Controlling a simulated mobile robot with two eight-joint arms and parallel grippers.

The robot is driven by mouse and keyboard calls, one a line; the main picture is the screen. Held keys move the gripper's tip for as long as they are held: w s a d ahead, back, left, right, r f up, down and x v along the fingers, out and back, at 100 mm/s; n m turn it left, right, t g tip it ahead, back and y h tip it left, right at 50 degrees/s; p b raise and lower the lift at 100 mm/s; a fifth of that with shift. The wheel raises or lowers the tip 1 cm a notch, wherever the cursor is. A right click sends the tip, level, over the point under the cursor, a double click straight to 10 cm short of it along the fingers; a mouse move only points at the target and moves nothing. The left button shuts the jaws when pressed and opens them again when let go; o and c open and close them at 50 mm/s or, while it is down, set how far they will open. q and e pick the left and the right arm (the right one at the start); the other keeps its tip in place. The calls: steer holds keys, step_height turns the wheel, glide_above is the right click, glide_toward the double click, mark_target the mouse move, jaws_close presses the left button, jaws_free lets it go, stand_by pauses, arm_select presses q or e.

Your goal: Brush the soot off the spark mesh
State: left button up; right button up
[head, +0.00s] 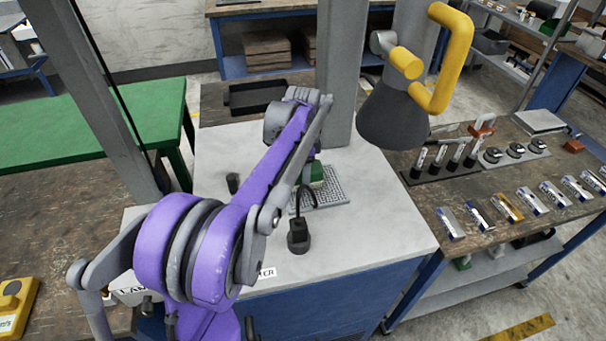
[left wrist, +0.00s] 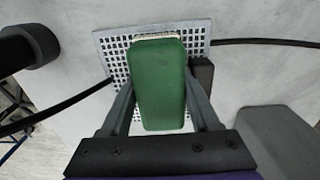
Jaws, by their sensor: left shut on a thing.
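The spark mesh (head: 334,196) is a light grey square grid lying on the pale worktop. In the left wrist view the mesh (left wrist: 116,50) shows behind the brush, its middle hidden. My left gripper (head: 308,172) is over the mesh, its fingers partly hidden by my arm. In the left wrist view my left gripper (left wrist: 160,100) is shut on a green-handled brush (left wrist: 158,85), with a pale bristle edge at its far end over the mesh. The brush (head: 317,172) is small in the head view. I cannot tell whether bristles touch mesh. Soot is not discernible. My right gripper is not in view.
A dark hood (head: 390,118) with a yellow handle (head: 458,55) hangs right of the mesh. A black fitting with a curved cable (head: 298,238) stands in front of it. A dark cup (head: 233,183) stands left. The worktop's front right (head: 385,230) is clear.

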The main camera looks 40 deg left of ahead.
mark_target(321, 174)
arm_select(q)
steer(key=shift+f, duration=0.4)
stand_by(0.5)
steer(key=shift+w+d, duration=0.1)
steer(key=shift+d, duration=0.05)
steer(key=shift+w+d+r, duration=0.1)
steer(key=shift+w+d, duration=0.35)
steer(key=shift+w, duration=0.2)
steer(key=shift+w+d, duration=0.2)
steer(key=shift+w, duration=0.05)
steer(key=shift+w+d, duration=0.8)
steer(key=shift+w, duration=0.2)
steer(key=shift+s, duration=0.1)
